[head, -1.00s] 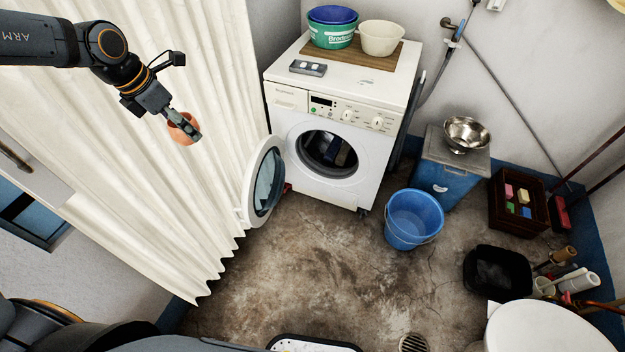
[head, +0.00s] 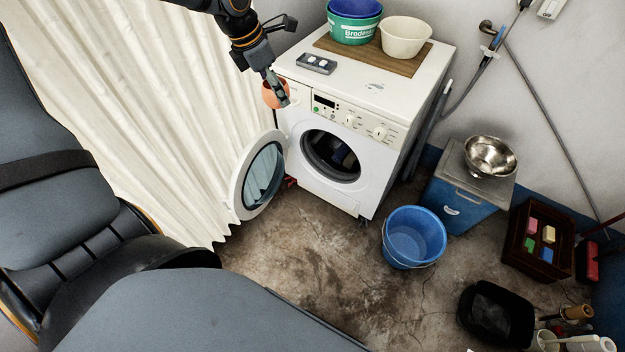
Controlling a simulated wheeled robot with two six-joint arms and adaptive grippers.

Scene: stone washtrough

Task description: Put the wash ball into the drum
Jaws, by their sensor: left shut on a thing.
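The wash ball (head: 270,97) is orange and round, partly hidden by the fingers. My left gripper (head: 279,92) is shut on it and holds it in the air, in front of the upper left corner of the washing machine (head: 375,190) in the picture. The drum (head: 331,156) shows through the round opening, below and right of the ball, with dark blue cloth inside. The machine's door (head: 262,176) stands wide open to the left. My right gripper is not in view.
A pale curtain (head: 130,100) hangs along the left. On the machine stand green and cream tubs (head: 405,38) on a wooden board and a small grey tray (head: 316,64). A blue bucket (head: 413,237) stands on the floor at the machine's right front. Bare floor lies before the machine.

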